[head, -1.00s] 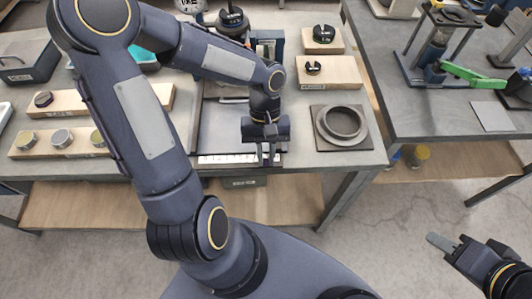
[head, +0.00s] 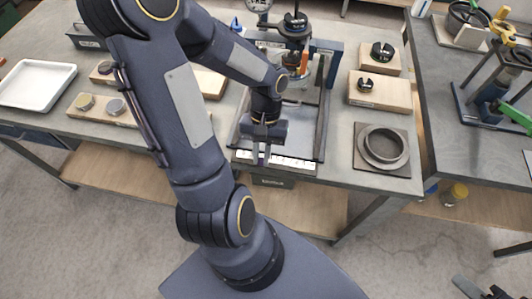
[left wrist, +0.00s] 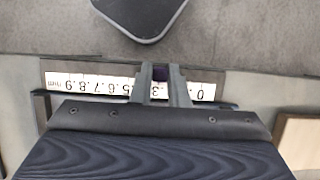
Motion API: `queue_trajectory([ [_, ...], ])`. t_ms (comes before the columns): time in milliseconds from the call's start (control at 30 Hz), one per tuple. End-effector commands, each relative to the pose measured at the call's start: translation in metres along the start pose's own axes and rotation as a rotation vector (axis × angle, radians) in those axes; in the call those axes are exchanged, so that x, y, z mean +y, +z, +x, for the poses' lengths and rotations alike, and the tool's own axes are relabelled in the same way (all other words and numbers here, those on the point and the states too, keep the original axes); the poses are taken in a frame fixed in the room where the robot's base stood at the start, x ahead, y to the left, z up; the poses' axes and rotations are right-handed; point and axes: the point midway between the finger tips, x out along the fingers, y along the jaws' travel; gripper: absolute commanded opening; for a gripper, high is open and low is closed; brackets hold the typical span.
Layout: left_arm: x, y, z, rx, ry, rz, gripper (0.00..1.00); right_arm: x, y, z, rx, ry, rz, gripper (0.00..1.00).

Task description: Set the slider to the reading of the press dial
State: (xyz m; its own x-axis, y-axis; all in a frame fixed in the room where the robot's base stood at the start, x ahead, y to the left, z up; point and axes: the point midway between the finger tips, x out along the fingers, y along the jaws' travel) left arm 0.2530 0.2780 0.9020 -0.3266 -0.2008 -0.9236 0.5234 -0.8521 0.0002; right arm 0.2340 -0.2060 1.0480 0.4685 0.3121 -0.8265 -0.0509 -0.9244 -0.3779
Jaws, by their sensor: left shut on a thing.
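A white number scale (head: 290,163) runs along the front edge of the bench. In the left wrist view the scale (left wrist: 90,83) appears upside down, with 0 at the right and 9 at the left. My left gripper (head: 262,158) is over the scale's left part in the head view. In the left wrist view its fingers (left wrist: 161,85) are shut on a small dark purple slider (left wrist: 160,73), near the 3; the fingers hide neighbouring digits. The press dial (head: 259,4) is cut off by the top edge and unreadable. My right gripper (head: 482,290) is partly cut off at bottom right.
The press (head: 326,47) stands behind the scale. A ring on a square plate (head: 384,147) and wooden blocks with black knobs (head: 380,92) are to the right. A white tray (head: 37,86) lies at the left. A second bench (head: 455,130) stands at right.

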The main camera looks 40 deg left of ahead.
Motion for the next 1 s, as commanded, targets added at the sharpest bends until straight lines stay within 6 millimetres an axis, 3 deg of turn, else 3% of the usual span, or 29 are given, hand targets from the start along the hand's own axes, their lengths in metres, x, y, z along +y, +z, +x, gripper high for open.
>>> queue_trajectory([
  [33,0.001,-0.001,-0.001,0.002,0.001,0.001,0.00,0.000,0.000,0.000,0.000,0.000,0.000,0.36],
  [67,0.001,-0.001,-0.001,0.002,0.001,0.001,0.18,0.000,0.000,0.000,0.000,0.000,0.000,0.36],
  [200,0.001,-0.001,0.000,0.002,0.000,0.001,0.36,0.000,0.000,0.000,0.000,0.000,0.000,0.36],
  [567,0.001,-0.001,-0.007,0.004,-0.001,0.001,0.36,0.000,0.000,-0.001,0.000,0.000,0.000,0.36],
  [1000,0.001,-0.001,-0.072,0.004,0.000,0.000,0.36,-0.001,-0.001,-0.003,0.000,0.000,0.000,0.36],
])
